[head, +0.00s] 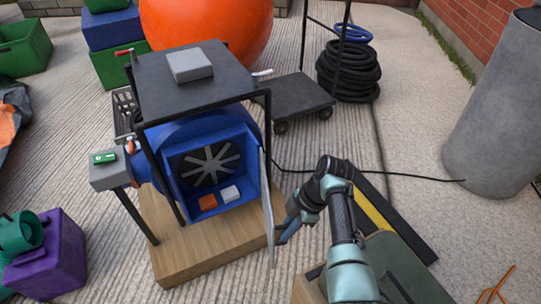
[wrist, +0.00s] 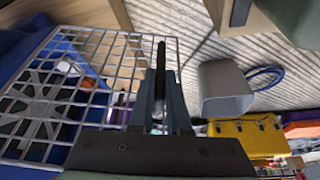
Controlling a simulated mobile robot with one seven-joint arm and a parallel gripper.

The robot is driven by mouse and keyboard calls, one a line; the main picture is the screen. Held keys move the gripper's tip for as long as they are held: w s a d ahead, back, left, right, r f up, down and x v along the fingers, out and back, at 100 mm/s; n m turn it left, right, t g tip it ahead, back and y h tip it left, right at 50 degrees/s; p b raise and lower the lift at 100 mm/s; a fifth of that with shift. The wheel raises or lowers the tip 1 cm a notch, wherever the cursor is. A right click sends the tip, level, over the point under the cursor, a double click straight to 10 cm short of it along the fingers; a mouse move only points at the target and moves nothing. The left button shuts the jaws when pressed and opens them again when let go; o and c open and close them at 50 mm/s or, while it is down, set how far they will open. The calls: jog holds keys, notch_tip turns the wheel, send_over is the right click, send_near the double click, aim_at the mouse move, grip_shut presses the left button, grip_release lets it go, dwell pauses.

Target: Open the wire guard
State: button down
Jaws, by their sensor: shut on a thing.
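The wire guard (head: 267,205) of the blue blower (head: 245,145) shows nearly edge-on in the head view. It stands swung out from the right side of the blower's front opening, which is uncovered. In the wrist view the guard (wrist: 85,85) is a grey grid on the left, with the fan behind it. My gripper (head: 283,233) is at the guard's outer side. In the wrist view my gripper (wrist: 163,85) is shut on a dark upright bar at the guard's edge. The exact contact is partly hidden by the fingers.
An orange block (head: 207,202) and a white block (head: 230,193) lie inside the opening. The blower stands on a wooden base (head: 215,252) under a dark tabletop (head: 150,85). A black and yellow strip (head: 385,210) and a grey cylinder (head: 500,120) are on the right.

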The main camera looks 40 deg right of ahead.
jog(key=shift+s+d+b, duration=0.2)
jog(key=shift+d, duration=0.3)
jog(key=shift+s+d+b, duration=0.15)
jog(key=shift+d, duration=0.35)
jog(key=c, duration=0.9)
grip_release()
jog(key=p+v, duration=0.6)
jog(key=v, duration=0.7)
